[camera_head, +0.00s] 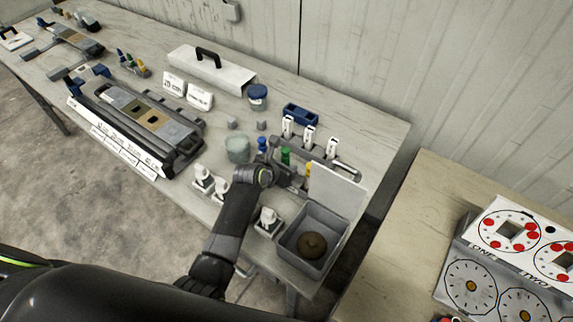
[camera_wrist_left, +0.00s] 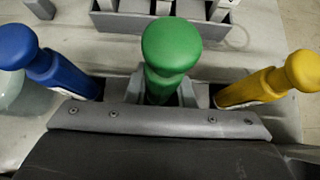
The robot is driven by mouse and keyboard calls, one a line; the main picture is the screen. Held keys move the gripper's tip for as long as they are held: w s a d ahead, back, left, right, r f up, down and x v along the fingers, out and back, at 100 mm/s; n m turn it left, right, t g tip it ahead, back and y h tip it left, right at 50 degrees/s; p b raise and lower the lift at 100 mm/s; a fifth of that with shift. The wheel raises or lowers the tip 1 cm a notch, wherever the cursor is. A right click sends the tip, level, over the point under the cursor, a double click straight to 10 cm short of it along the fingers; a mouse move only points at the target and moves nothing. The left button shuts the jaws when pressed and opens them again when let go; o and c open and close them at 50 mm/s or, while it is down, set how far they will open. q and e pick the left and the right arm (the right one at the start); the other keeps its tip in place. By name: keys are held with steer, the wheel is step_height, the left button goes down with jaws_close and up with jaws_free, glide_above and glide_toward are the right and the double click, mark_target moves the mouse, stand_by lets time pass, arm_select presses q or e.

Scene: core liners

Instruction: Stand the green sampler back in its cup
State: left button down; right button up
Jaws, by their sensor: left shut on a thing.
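The green sampler (camera_head: 285,156) stands roughly upright among the rack parts in the head view. Its round green top (camera_wrist_left: 172,45) fills the middle of the left wrist view. My left gripper (camera_head: 284,170) is shut on the green sampler, with its fingers around the body below the top. The blue sampler (camera_head: 262,143) is to its left and the yellow sampler (camera_head: 308,170) to its right; both lean outward in the wrist view. The sampler's lower end and its cup are hidden, so I cannot tell whether it sits in the cup. My right gripper is not in view.
An open grey bin (camera_head: 286,243) with a brown round thing inside stands at the table's near right. White labelled holders (camera_head: 309,135) and a blue box (camera_head: 300,113) stand behind the samplers. A translucent jar (camera_head: 237,149) and white fittings (camera_head: 203,178) are at the left.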

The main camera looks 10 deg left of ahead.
mark_target(283, 153)
arm_select(q)
steer(key=shift+f, duration=0.3)
steer(key=c, duration=1.2)
jaws_free()
steer(key=shift+s+a, duration=0.1)
steer(key=shift+o, duration=0.2)
steer(key=shift+f, duration=0.1)
steer(key=shift+s, duration=0.1)
steer(key=r+p, duration=0.2)
steer(key=shift+d+r+p, duration=0.2)
steer(key=shift+d+p, duration=0.05)
steer(key=shift+p, duration=0.1)
step_height(283, 153, up, 3)
steer(key=shift+a+f+p, duration=0.15)
steer(key=shift+p, duration=1.1)
steer(key=shift+w+r, duration=0.2)
steer(key=shift+r, duration=0.9)
